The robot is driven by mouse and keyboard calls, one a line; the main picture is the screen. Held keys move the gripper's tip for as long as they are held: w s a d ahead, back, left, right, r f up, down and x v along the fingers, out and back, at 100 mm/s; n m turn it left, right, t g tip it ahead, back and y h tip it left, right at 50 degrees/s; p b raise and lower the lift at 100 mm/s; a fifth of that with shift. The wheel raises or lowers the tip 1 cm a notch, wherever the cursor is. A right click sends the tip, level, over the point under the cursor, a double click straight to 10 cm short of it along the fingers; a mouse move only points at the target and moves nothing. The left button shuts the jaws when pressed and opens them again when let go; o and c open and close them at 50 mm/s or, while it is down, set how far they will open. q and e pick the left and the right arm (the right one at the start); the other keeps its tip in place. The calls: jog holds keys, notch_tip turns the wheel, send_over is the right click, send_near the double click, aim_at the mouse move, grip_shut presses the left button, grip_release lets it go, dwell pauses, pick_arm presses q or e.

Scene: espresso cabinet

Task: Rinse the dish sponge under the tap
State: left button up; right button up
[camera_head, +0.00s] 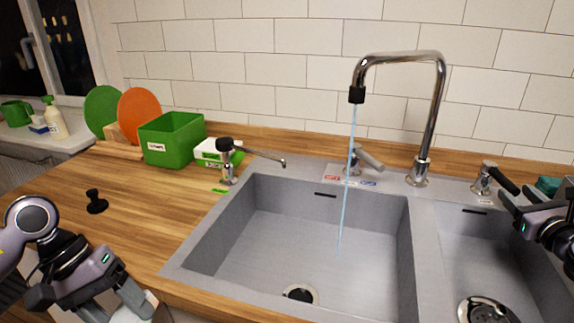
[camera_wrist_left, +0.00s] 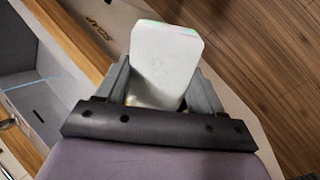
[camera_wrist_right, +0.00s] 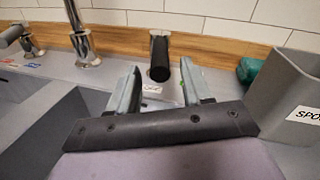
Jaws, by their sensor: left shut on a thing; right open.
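Water runs from the tall chrome tap (camera_head: 436,110) in a thin stream into the large left basin (camera_head: 300,235). My left gripper (camera_head: 140,303) is at the lower left, outside the basin. It is shut on a white block with a green edge (camera_wrist_left: 165,65); I cannot tell whether this is the dish sponge. My right gripper (camera_wrist_right: 160,78) is open at the right side of the sink. A black-handled chrome lever (camera_wrist_right: 159,58) appears between its fingertips; contact is unclear. This lever also shows in the head view (camera_head: 501,178), partly beside the gripper.
A grey holder marked "SPO" (camera_wrist_right: 292,100) and a teal object (camera_wrist_right: 248,70) are right of my right gripper. Another black-handled fixture (camera_head: 229,160) stands at the basin's back left corner. A green box (camera_head: 172,138) and a black knob (camera_head: 96,202) are on the wooden counter.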

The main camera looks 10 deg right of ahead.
jog(key=s+a, duration=0.1)
jog(key=s, duration=0.6)
jog(key=shift+a, duration=0.2)
dwell(0.5)
jog(key=shift+s, duration=0.1)
